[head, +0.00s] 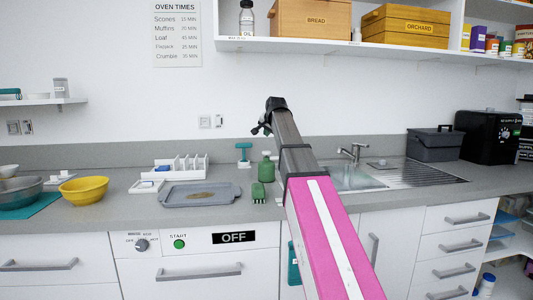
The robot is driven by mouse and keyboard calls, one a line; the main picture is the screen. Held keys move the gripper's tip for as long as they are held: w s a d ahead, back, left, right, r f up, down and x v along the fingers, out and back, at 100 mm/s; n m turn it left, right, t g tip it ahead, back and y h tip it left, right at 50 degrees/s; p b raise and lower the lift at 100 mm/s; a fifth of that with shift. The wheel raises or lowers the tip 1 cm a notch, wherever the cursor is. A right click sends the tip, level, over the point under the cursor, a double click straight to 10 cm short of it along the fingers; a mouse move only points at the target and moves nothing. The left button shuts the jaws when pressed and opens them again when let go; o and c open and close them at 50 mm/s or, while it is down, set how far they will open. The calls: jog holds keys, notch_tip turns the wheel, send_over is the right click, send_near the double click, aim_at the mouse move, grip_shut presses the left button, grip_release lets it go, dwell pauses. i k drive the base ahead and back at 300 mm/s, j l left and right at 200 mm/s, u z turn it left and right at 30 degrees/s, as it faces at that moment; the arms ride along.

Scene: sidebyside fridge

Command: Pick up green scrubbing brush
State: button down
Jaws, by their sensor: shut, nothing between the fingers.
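A small green block-shaped item (258,192), which looks like the green scrubbing brush, lies on the grey counter just right of the grey tray. It is too small to make out bristles clearly. A green bottle (267,170) stands right behind it, close to my arm. My arm reaches up from the lower right, and my dark gripper (261,131) is at its far end, in front of the wall and well above the counter. It is shut and empty, apart from the brush.
A teal T-shaped tool (244,152) stands behind the brush. A grey tray (171,199), white rack (160,173) and yellow bowl (84,183) lie to the left. The sink (352,179) and tap (352,152) are to the right. A shelf (400,51) with boxes hangs above.

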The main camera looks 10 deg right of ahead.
aim_at(258, 191)
jog(key=k+l, duration=0.1)
jog(key=k, duration=0.9)
